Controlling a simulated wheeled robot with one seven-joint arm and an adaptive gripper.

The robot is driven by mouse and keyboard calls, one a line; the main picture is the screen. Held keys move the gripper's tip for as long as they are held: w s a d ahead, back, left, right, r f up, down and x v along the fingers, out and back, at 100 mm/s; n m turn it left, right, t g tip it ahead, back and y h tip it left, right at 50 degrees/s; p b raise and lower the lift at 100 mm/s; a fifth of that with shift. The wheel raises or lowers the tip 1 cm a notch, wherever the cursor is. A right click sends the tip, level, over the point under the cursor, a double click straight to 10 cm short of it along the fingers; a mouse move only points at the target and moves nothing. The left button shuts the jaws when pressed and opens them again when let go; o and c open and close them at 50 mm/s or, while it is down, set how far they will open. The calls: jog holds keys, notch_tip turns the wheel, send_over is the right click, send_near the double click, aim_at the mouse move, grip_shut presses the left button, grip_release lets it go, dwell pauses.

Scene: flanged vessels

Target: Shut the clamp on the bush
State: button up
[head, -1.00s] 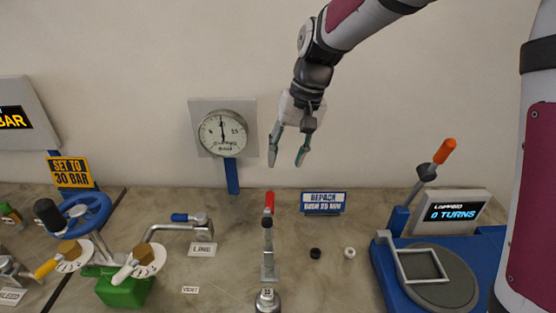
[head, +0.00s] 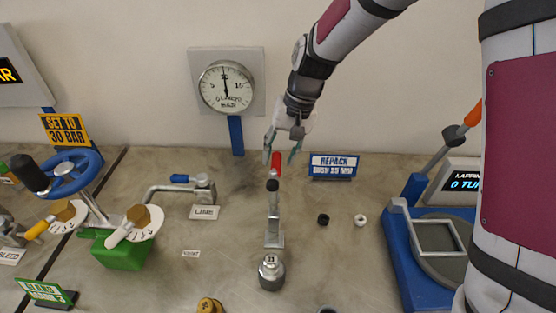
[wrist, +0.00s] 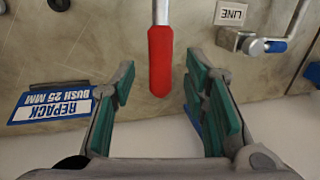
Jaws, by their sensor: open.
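The clamp (head: 274,215) stands upright on the bench in the middle of the head view, with a black tip and a red-gripped handle (head: 277,165) pointing up. In the wrist view the red handle grip (wrist: 160,62) hangs between my finger lines, nearer the top. My gripper (head: 282,155) is open and empty at the handle's upper end; the green finger pads (wrist: 162,100) lie on either side, apart from it.
A sign reading "REPACK BUSH 25 MM" (head: 334,166) stands right of the handle. The line valve (head: 203,188) is at left, the blue lapping station (head: 405,260) at right.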

jog(key=shift+b+x, duration=0.35)
jog(key=shift+x, duration=0.8)
grip_shut()
